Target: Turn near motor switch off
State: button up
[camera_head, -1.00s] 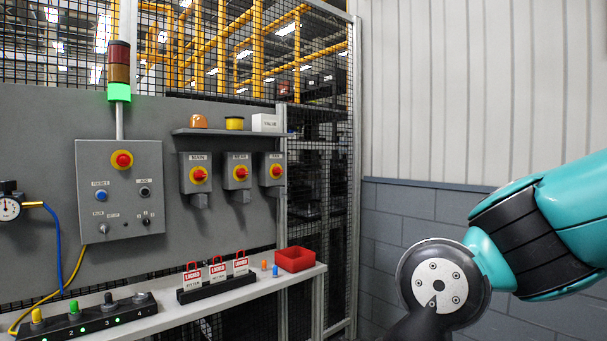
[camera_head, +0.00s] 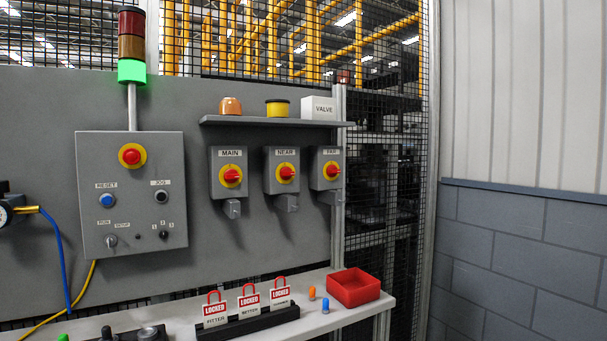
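The NEAR motor switch (camera_head: 286,172) is a grey box on the panel with a red knob on a yellow disc. It sits between the MAIN switch (camera_head: 230,174) and the switch at right, whose label is hard to read (camera_head: 327,170). The red knob looks turned slightly aslant, but its exact position is too small to tell. A grey hasp tab hangs under each box. My gripper is not in the head view, and nothing touches the switches.
A shelf (camera_head: 270,122) above the switches holds domed covers and a VALVE box (camera_head: 317,108). Below, a bench (camera_head: 350,313) carries LOCKED padlocks in a black rack (camera_head: 250,326) and a red tray (camera_head: 354,288). A control box (camera_head: 131,220) and lit green stack light (camera_head: 132,72) are left.

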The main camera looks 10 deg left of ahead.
aim_at(286, 173)
jog(key=u, duration=0.3)
jog(key=i, duration=0.6)
jog(key=u, duration=1.05)
jog(key=i, duration=0.35)
jog(key=u, duration=0.35)
